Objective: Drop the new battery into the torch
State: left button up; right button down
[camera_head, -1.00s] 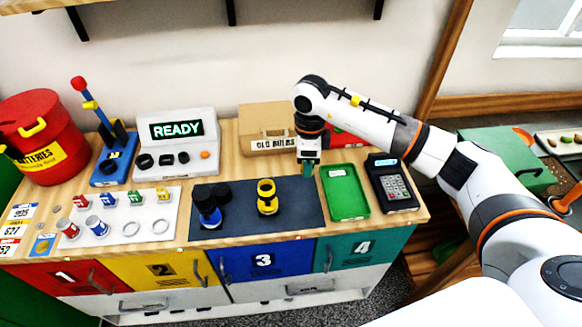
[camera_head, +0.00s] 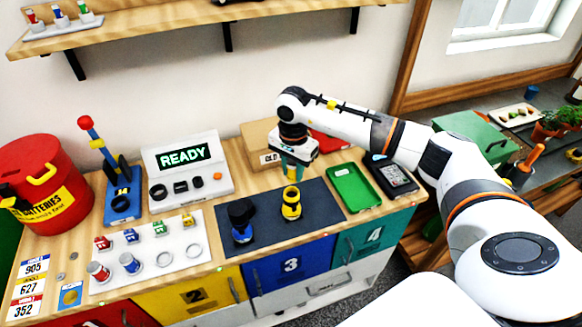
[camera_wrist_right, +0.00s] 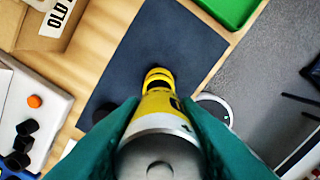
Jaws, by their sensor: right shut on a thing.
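The yellow torch (camera_head: 291,208) stands upright on the dark mat (camera_head: 318,200), its open top facing up. My right gripper (camera_head: 294,174) points down just above it. In the wrist view its green fingers (camera_wrist_right: 160,135) are shut on a battery (camera_wrist_right: 160,150) with a silver end and a yellow body. The yellow torch (camera_wrist_right: 157,76) shows just beyond the battery. The battery's far end overlaps the torch in this view, so I cannot tell whether it touches or enters the rim. My left gripper is not in view.
A blue torch (camera_head: 242,235) and black parts stand left on the mat. The white battery rack (camera_head: 175,274), READY display (camera_head: 183,158) and red bin (camera_head: 42,185) are to the left.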

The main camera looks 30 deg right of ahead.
aim_at(291, 181)
jog(key=shift+a+f+b, duration=0.3)
jog(key=shift+f, duration=1.15)
jog(key=shift+d+f+b, duration=0.1)
jog(key=shift+f+b, duration=0.7)
jog(key=shift+b, duration=0.3)
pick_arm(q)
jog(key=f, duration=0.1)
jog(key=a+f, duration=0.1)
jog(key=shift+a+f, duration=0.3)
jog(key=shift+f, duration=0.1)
pick_arm(e)
jog(key=shift+r, duration=0.15)
pick_arm(q)
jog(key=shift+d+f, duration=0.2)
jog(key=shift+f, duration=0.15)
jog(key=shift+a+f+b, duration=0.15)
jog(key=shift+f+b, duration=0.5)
jog(key=shift+b, duration=0.25)
pick_arm(e)
jog(key=shift+f, duration=0.35)
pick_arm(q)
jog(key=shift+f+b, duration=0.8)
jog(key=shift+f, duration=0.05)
pick_arm(e)
jog(key=shift+f, duration=0.5)
